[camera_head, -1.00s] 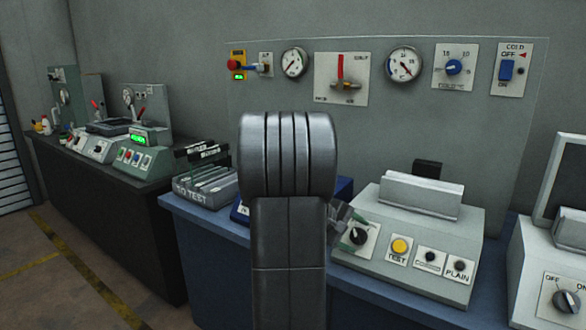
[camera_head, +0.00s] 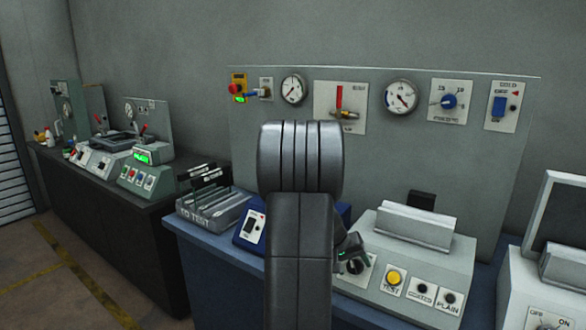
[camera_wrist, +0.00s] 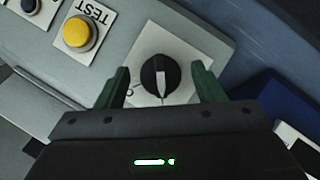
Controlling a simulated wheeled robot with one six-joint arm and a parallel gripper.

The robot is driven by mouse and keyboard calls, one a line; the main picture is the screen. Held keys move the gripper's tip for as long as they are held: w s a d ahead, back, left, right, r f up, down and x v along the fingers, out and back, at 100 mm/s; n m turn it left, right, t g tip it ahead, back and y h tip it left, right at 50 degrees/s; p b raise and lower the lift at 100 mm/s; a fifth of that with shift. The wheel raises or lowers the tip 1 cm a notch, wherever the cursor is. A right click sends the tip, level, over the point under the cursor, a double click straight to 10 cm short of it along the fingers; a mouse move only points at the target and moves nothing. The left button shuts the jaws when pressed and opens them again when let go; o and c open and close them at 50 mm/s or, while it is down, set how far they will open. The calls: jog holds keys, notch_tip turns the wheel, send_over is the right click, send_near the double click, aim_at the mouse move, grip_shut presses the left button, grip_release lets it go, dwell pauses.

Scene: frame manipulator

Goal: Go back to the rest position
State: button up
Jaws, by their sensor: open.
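My gripper (camera_wrist: 162,88) is open, with its two green fingers on either side of the black rotary knob (camera_wrist: 160,77) in the wrist view. The knob has a white pointer line and sits on a white plate on the grey test machine. I cannot tell whether the fingers touch it; gaps show on both sides. In the head view my gripper (camera_head: 352,250) is mostly hidden behind my own arm, close to the machine's knob (camera_head: 356,265).
The grey machine (camera_head: 440,262) has a yellow TEST button (camera_head: 393,278) beside the knob. A blue box (camera_head: 250,228) and a TO TEST rack (camera_head: 212,210) stand to the left. A gauge panel (camera_head: 440,150) rises behind. Floor (camera_head: 60,270) is open at left.

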jog(key=m+p, duration=0.1)
jog(key=p, duration=0.1)
jog(key=m+y+p, duration=0.1)
jog(key=p, duration=0.1)
jog(key=shift+s+d+r, duration=0.1)
jog(key=shift+r, duration=0.15)
jog(key=shift+b+v, duration=0.4)
jog(key=shift+v, duration=1.2)
jog(key=shift+s, duration=0.1)
jog(key=shift+f, duration=0.1)
